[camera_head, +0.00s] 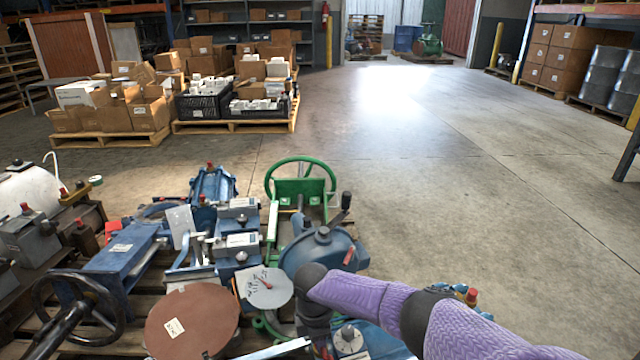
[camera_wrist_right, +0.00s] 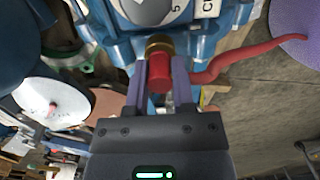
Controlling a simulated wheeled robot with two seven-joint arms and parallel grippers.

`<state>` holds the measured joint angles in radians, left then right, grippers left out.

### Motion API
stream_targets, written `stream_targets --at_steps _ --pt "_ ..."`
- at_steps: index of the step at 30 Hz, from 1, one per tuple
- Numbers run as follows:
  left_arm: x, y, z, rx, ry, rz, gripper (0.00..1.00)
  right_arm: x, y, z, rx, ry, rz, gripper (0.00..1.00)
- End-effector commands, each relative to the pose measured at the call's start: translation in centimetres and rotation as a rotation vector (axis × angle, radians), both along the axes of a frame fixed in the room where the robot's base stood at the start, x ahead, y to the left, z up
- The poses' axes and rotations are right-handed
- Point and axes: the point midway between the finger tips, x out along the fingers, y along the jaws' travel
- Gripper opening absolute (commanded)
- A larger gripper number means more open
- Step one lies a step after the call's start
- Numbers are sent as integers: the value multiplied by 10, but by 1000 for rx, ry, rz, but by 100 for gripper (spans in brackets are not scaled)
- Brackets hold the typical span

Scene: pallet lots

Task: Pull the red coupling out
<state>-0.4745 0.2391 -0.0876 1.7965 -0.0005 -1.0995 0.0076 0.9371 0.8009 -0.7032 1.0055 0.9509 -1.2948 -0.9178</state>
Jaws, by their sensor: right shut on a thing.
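The red coupling (camera_wrist_right: 160,76) is a short red cylinder below a brass collar (camera_wrist_right: 158,43) on a blue machine body (camera_wrist_right: 115,40) in the right wrist view. My right gripper (camera_wrist_right: 161,82) is shut on it, one finger along each side. The coupling is at the brass collar, and I see no clear gap between them. A wavy red part (camera_wrist_right: 245,63) runs off to the right beside the gripper. In the head view my right arm reaches in from the lower right, and I cannot make out its fingertips there. My left gripper is not in view.
Salvaged machines crowd the pallet: a green handwheel (camera_head: 301,178), a blue rounded housing (camera_head: 325,252), a brown disc (camera_head: 192,322), a grey dial (camera_head: 265,287) and a black handwheel (camera_head: 78,311). Pallets of cartons (camera_head: 110,138) stand behind. The floor (camera_head: 470,190) at right is clear.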

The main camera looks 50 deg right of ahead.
Motion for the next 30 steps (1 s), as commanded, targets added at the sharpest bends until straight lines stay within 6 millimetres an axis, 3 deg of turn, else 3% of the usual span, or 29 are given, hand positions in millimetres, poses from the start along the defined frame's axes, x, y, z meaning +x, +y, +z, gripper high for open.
stream_targets --at_steps 30 --pt "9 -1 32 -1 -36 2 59 2 2 44 0 -3 -1 0"
